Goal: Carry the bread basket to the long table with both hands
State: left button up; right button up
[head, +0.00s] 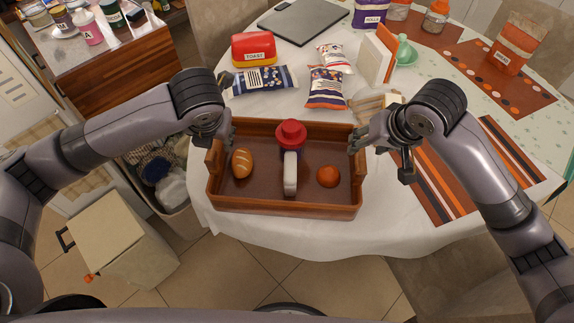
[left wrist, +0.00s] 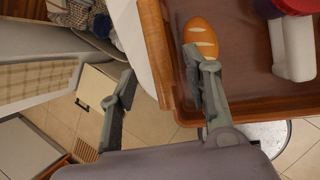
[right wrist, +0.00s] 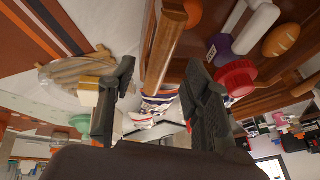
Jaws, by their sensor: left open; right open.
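The bread basket (head: 284,208) is a brown wooden tray with raised end walls, standing on the white-clothed table. It holds a bread loaf (head: 242,163), a red-topped purple container (head: 291,132), a white item (head: 290,174) and an orange-red round item (head: 328,176). My left gripper (head: 222,138) is open at the left end; in the left wrist view its fingers lie either side of the basket's end wall (left wrist: 155,50). My right gripper (head: 358,140) is open at the right end; in the right wrist view the basket's wall (right wrist: 166,42) shows between its fingers. Contact cannot be told.
Behind the basket are snack bags (head: 326,88), a dark blue packet (head: 260,80), a red toast box (head: 254,49) and a laptop-like grey slab (head: 303,20). Striped mats (head: 440,185) lie to the right. A bin (head: 178,205) and beige cabinet (head: 122,240) stand at left. Floor shows in front.

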aim_at(215, 142)
pick_arm(q)
jog(key=shift+x, duration=2.5)
pick_arm(e)
jog(key=shift+x, duration=2.5)
pick_arm(q)
jog(key=shift+c, duration=0.2)
pick_arm(e)
jog(key=shift+c, duration=0.2)
pick_arm(q)
grip_shut()
pick_arm(e)
grip_shut()
pick_arm(q)
jog(key=shift+r, duration=0.1)
pick_arm(e)
jog(key=shift+r, duration=0.1)
